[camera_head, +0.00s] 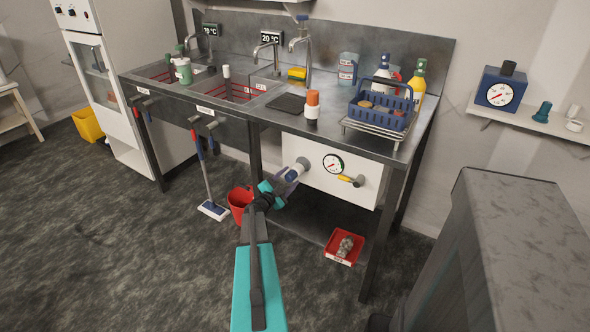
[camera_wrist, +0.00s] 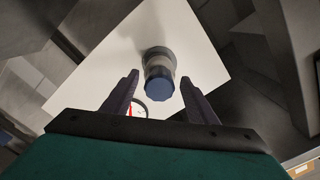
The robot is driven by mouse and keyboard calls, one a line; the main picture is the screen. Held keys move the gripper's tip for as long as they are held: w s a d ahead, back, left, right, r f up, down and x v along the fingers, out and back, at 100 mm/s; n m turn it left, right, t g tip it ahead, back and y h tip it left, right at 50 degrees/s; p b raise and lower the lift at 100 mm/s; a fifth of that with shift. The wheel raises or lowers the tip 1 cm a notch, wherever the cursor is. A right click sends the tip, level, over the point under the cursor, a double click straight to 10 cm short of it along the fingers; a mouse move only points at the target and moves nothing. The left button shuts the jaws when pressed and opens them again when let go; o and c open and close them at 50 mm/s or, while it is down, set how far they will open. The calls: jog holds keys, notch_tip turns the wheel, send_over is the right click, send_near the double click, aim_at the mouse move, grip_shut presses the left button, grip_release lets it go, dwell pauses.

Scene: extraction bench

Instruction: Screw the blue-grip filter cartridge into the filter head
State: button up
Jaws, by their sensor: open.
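The filter head (camera_head: 303,162) is a grey round fitting on the left of the white panel (camera_head: 318,185) under the bench. It also shows in the wrist view (camera_wrist: 157,54). The cartridge, a pale cylinder with a blue grip (camera_wrist: 159,91), sits at the head's mouth and points out from the panel. How deep its thread sits cannot be told. My gripper (camera_wrist: 160,76) is open, with one finger on each side of the cartridge and visible gaps to it. In the head view my gripper (camera_head: 287,177) is right at the cartridge and partly hides it.
A pressure gauge (camera_head: 333,164) and a yellow-handled valve (camera_head: 351,180) are right of the filter head. A red bucket (camera_head: 240,203) stands left of my gripper. A red tray (camera_head: 344,247) lies low on the right. The bench edge is above; open floor is at left.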

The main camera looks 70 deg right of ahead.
jog(key=shift+r+n+p, duration=0.2)
jog(key=shift+n+p, duration=0.9)
jog(key=shift+p, duration=0.25)
jog(key=shift+f+n+p, duration=0.15)
jog(key=shift+n+p, duration=0.15)
jog(key=shift+n, duration=0.1)
jog(key=c, duration=1.2)
jog(key=shift+f+b, duration=0.1)
jog(key=shift+b, duration=0.3)
jog(key=shift+m+b, duration=0.3)
jog(key=shift+b, duration=0.05)
